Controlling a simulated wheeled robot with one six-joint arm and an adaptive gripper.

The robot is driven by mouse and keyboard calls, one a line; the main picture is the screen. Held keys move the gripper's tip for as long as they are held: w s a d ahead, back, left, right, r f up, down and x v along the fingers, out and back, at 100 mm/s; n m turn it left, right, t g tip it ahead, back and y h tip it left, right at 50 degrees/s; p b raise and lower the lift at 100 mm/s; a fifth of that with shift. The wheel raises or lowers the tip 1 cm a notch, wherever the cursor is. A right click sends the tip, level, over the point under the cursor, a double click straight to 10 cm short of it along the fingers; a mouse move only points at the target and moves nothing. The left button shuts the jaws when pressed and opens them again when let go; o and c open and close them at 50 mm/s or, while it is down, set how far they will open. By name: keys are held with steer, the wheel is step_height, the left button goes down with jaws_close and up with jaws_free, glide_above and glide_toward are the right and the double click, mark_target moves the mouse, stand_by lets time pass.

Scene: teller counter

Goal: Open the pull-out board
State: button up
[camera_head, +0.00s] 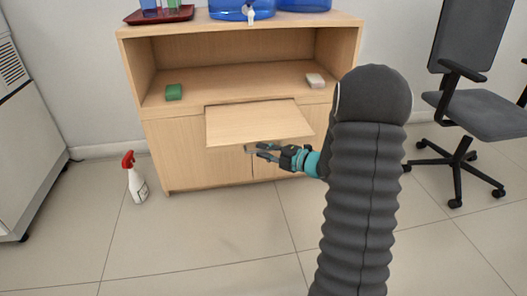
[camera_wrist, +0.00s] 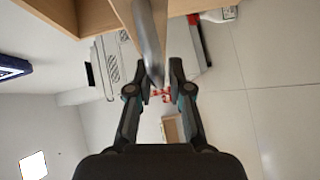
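The pull-out board (camera_head: 258,122) is a light wood panel sticking well out from the front of the wooden cabinet in the head view. A small grey handle (camera_head: 248,149) shows at its front edge. In the wrist view the handle (camera_wrist: 151,40) is a grey metal bar, coming down close to and between the fingertips. My gripper (camera_head: 262,151), black with a teal wrist, is just right of the handle and below the board's front edge. Its fingers (camera_wrist: 160,80) are apart, with a gap beside the bar. Whether one finger touches the bar is unclear.
The cabinet (camera_head: 200,165) has an open shelf with a green block (camera_head: 174,92) and a white block (camera_head: 315,80). A spray bottle (camera_head: 136,180) stands on the floor at left. An office chair (camera_head: 480,115) is at right. The floor in front is clear.

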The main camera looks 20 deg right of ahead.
steer(key=shift+o, duration=0.3)
steer(key=v, duration=1.2)
steer(key=shift+d+f, duration=0.1)
steer(key=shift+f, duration=0.05)
